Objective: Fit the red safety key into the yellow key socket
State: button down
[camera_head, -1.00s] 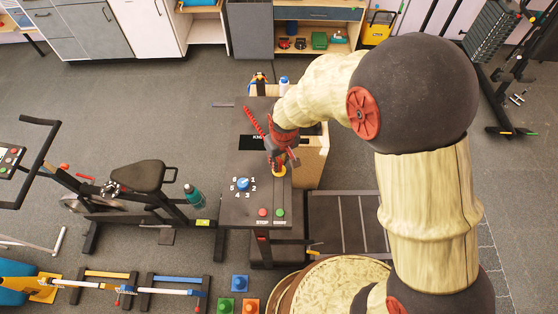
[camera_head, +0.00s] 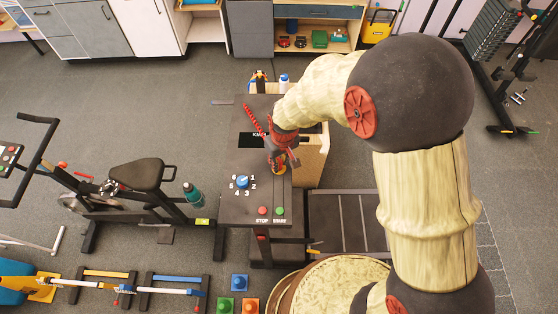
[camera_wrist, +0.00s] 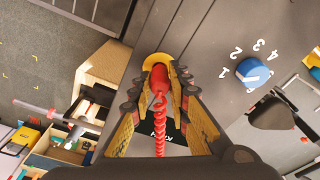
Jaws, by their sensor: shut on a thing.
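The red safety key (camera_wrist: 160,77) is between the two fingers of my gripper (camera_wrist: 160,82), which is shut on it. A red coiled cord (camera_wrist: 158,118) runs back from the key; it also shows in the head view (camera_head: 254,118). The yellow key socket (camera_wrist: 154,58) shows as a rounded rim at the key's far end, on the dark console panel (camera_wrist: 205,45). The key's tip is lined up with the socket or in it; I cannot tell which. In the head view my gripper (camera_head: 279,164) is over the console's right edge and hides most of the socket.
A blue numbered dial (camera_head: 242,183) is left of my gripper on the console. A red STOP button (camera_head: 262,211) and a green START button (camera_head: 280,211) are at its near edge. A dark display (camera_head: 248,139) lies behind. An exercise bike (camera_head: 140,180) stands left.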

aim_at(281, 171)
jog(key=shift+f+b, duration=0.3)
jog(key=shift+f, duration=0.25)
jog(key=c, duration=1.6)
grip_release()
jog(key=r, duration=0.8)
jog(key=s+r, duration=0.1)
jog(key=r, duration=0.3)
jog(key=shift+s+d, duration=0.1)
jog(key=shift+d, duration=0.3)
